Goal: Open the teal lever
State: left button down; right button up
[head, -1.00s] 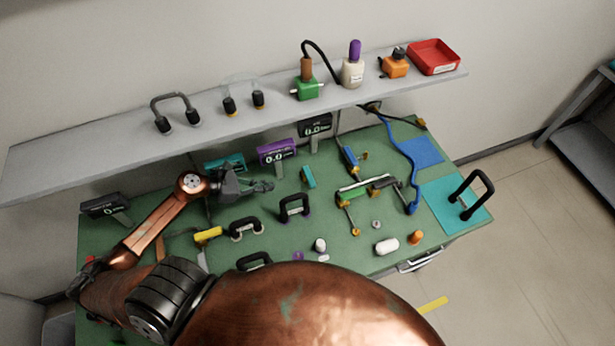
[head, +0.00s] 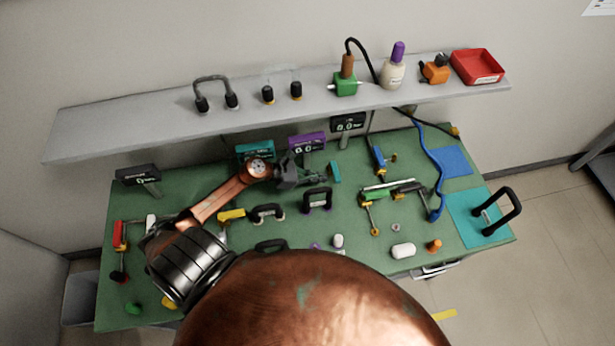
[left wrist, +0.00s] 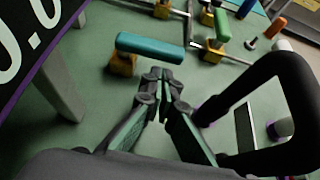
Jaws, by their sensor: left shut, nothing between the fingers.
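The teal lever (head: 335,171) stands on the green bench, right of my left gripper. In the left wrist view its teal handle (left wrist: 150,46) lies crosswise on a yellow base (left wrist: 122,64), just beyond the fingertips. My left gripper (head: 324,178) is shut and empty, with its tips pointing at the lever. In the left wrist view the fingertips (left wrist: 160,75) are together just below the handle; I cannot tell whether they touch it. My right gripper is not in view.
A black handle (head: 318,199) stands just in front of my left gripper, at the right in the wrist view. A purple-framed display (head: 307,143) stands behind it. Blue (head: 379,160) and green (head: 376,195) valves lie further right. A shelf (head: 150,125) runs along the back.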

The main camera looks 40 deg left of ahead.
aim_at(335, 173)
pick_arm(q)
jog(key=shift+w+d, duration=0.65)
jog(key=shift+w, duration=0.05)
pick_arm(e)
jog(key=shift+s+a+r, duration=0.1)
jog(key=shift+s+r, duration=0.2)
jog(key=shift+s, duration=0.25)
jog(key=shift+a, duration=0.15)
pick_arm(q)
jog(key=shift+w+d, duration=0.1)
jog(key=shift+d, duration=0.15)
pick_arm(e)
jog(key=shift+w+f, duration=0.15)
